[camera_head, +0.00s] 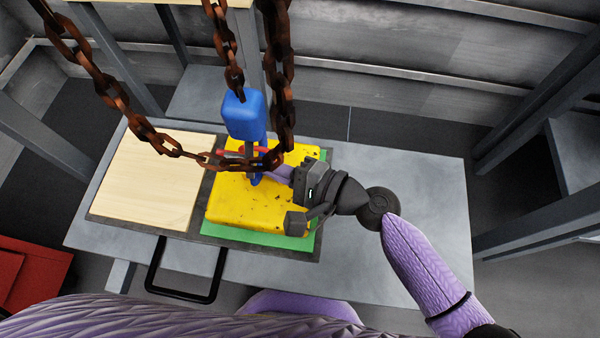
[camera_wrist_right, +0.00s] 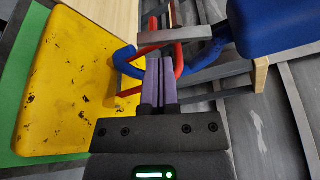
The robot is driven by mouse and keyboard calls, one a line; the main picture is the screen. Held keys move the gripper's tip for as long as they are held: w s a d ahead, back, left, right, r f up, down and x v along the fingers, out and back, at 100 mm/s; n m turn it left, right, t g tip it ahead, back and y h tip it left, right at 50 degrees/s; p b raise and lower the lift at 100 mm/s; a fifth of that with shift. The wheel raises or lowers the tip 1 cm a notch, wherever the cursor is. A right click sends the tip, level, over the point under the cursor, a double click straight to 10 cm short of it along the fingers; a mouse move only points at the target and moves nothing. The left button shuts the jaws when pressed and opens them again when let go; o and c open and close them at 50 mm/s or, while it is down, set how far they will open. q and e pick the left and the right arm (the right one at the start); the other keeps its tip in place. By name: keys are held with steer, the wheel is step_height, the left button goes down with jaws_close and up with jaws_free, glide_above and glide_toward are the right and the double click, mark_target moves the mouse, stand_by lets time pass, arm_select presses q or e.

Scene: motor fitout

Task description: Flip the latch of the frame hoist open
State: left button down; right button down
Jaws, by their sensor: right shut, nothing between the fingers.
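The frame hoist's blue block (camera_head: 243,114) hangs on rusty chains over the table. It also shows in the wrist view (camera_wrist_right: 275,25), with the blue hook (camera_wrist_right: 124,62) beside it. A red latch (camera_wrist_right: 180,58) lies by the hook's opening; the head view shows a little of its red (camera_head: 228,152). I cannot tell for certain whether the latch is open. My right gripper (camera_wrist_right: 158,66) is shut and empty, its purple fingertips close to the hook and latch; contact is unclear. In the head view it comes in from the right (camera_head: 280,172). My left gripper is not in view.
A yellow worn block (camera_head: 240,205) lies on a green pad (camera_head: 270,238) under the hook. A wooden board (camera_head: 145,180) is left of it on the grey table (camera_head: 390,170). A rusty chain (camera_head: 120,95) loops in front of the hoist. Metal posts stand around.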

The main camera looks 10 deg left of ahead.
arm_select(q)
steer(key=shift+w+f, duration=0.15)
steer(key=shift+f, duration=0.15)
arm_select(e)
steer(key=shift+x, duration=1.15)
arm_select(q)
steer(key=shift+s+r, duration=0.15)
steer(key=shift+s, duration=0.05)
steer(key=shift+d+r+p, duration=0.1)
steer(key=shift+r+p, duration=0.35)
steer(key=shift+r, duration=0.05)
arm_select(e)
steer(key=shift+s+r+m, duration=0.1)
steer(key=shift+s+m, duration=0.05)
steer(key=shift+m, duration=0.15)
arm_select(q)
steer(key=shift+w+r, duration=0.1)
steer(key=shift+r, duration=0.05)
arm_select(e)
steer(key=shift+s, duration=0.1)
